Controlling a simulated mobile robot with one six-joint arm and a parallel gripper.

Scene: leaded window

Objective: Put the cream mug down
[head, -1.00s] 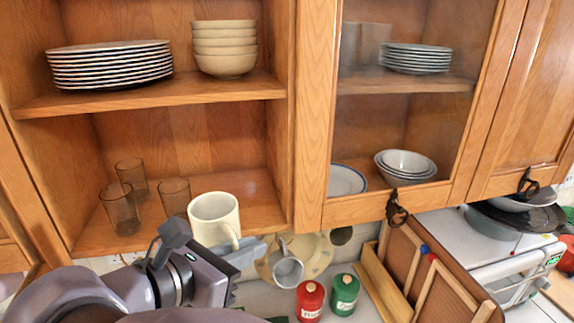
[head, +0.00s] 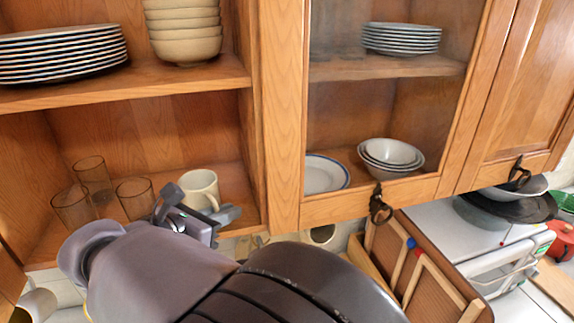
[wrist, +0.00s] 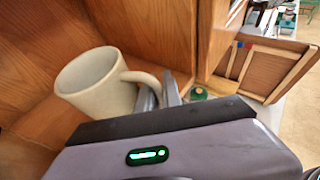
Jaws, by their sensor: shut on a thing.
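The cream mug (head: 199,187) is upright in the lower compartment of the open cupboard, near the front right of its shelf (head: 236,205). My gripper (head: 222,213) is at the mug's right side. In the wrist view my gripper (wrist: 160,97) is shut on the handle of the mug (wrist: 98,88), which points towards the fingers. The mug's base looks to be at the shelf board, but I cannot tell for sure whether it touches. My arm hides part of the mug's lower side in the head view.
Several brown glasses (head: 92,175) stand left of the mug. Stacked plates (head: 62,55) and cream bowls (head: 184,30) are on the shelf above. The cupboard's upright post (head: 283,110) is close on the right. A glazed door (head: 385,100) covers the neighbouring compartment.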

